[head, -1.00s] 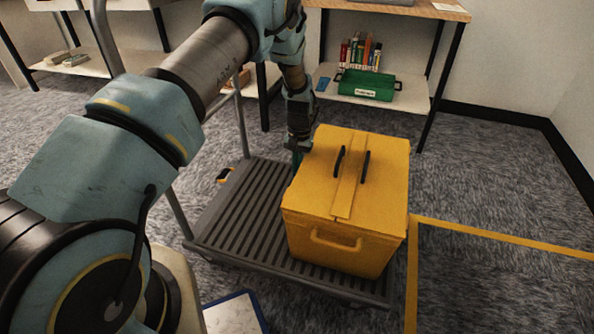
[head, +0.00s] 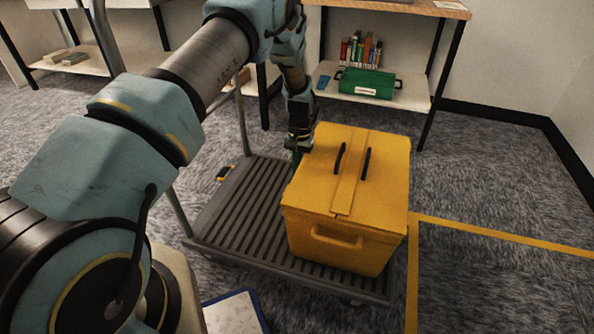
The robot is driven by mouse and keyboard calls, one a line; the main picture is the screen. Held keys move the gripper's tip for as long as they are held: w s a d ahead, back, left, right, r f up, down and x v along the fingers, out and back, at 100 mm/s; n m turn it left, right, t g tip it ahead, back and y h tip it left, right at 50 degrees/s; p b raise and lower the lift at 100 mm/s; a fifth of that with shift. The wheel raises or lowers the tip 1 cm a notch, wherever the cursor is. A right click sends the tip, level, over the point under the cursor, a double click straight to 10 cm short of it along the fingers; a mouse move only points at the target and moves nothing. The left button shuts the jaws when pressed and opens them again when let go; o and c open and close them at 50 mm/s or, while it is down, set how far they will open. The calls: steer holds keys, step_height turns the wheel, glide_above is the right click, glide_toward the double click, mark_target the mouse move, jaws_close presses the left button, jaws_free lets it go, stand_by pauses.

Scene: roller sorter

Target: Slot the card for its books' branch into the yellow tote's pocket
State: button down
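The yellow tote (head: 350,205) stands on a dark ribbed platform cart (head: 235,215). Its lid is shut, with two black handles (head: 366,165) on top and a yellow grip on the near side. My gripper (head: 297,158) points down at the tote's far left edge. A small green piece shows just below the fingers, partly hidden by the tote; I cannot tell whether it is a card held in them. The tote's pocket is not visible from here.
A shelf at the back holds a green bin (head: 366,84), several upright books (head: 360,50) and a small blue card (head: 323,82). Yellow tape (head: 500,233) marks the floor at right, where the carpet is clear. A blue-edged white board (head: 234,314) lies at the bottom.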

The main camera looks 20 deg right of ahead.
steer(key=shift+s+a+f+b, duration=0.1)
steer(key=shift+f+b, duration=0.1)
steer(key=shift+f, duration=0.35)
steer(key=shift+s+a+f+b, duration=0.1)
steer(key=shift+f+b, duration=0.1)
steer(key=shift+f, duration=0.3)
steer(key=c, duration=1)
jaws_free()
step_height(320, 180, up, 13)
steer(key=w+d+p, duration=0.1)
steer(key=p, duration=0.1)
steer(key=shift+w+d+f, duration=0.15)
steer(key=shift+w+d, duration=0.15)
steer(key=shift+d, duration=0.1)
